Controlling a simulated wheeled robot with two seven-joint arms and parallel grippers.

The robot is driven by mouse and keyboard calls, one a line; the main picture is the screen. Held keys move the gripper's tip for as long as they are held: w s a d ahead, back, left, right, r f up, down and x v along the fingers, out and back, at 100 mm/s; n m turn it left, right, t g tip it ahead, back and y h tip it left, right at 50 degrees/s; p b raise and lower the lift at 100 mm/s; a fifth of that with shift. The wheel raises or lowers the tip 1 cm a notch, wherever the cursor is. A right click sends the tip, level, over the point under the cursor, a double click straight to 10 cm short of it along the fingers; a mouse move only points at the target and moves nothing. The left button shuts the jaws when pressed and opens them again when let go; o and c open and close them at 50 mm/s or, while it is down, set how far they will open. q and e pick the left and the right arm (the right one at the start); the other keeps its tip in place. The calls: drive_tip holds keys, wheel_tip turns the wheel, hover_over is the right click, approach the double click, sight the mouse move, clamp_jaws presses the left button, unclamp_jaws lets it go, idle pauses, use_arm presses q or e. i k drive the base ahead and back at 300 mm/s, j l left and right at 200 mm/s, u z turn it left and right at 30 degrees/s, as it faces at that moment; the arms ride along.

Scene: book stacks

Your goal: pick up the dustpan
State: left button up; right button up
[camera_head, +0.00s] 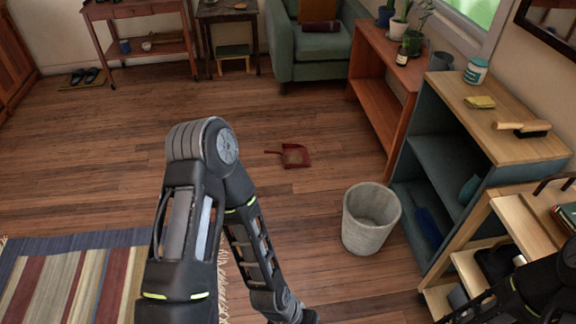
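The dustpan (296,156) is small and dark red with a brownish inside. It lies on the wooden floor in the middle of the view, its short handle pointing left. My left arm rises from the bottom with its elbow left of the dustpan, and its forearm slopes down to the bottom edge. My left gripper is cut off below the frame. Part of my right arm shows dark at the lower right corner, and its gripper cannot be made out. Nothing touches the dustpan.
A grey waste bin (362,240) stands right of and nearer than the dustpan. A blue-grey shelf (440,170) with a brush (523,128) on top and a reddish wooden shelf (378,106) line the right wall. A green armchair (310,50) stands behind. A striped rug (70,285) lies lower left. Floor around the dustpan is clear.

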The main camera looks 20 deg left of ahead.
sight(295, 156)
drive_tip(key=u, duration=1.65)
drive_tip(key=i+l, duration=0.4)
drive_tip(key=i, duration=0.15)
drive_tip(key=i+l, duration=0.35)
drive_tip(key=i, duration=0.25)
drive_tip(key=i+l, duration=0.4)
drive_tip(key=i, duration=0.15)
drive_tip(key=i+l, duration=0.35)
drive_tip(key=i, duration=0.25)
drive_tip(key=i+l, duration=0.4)
drive_tip(key=i, duration=0.15)
drive_tip(key=i+l, duration=0.35)
drive_tip(key=i, duration=0.2)
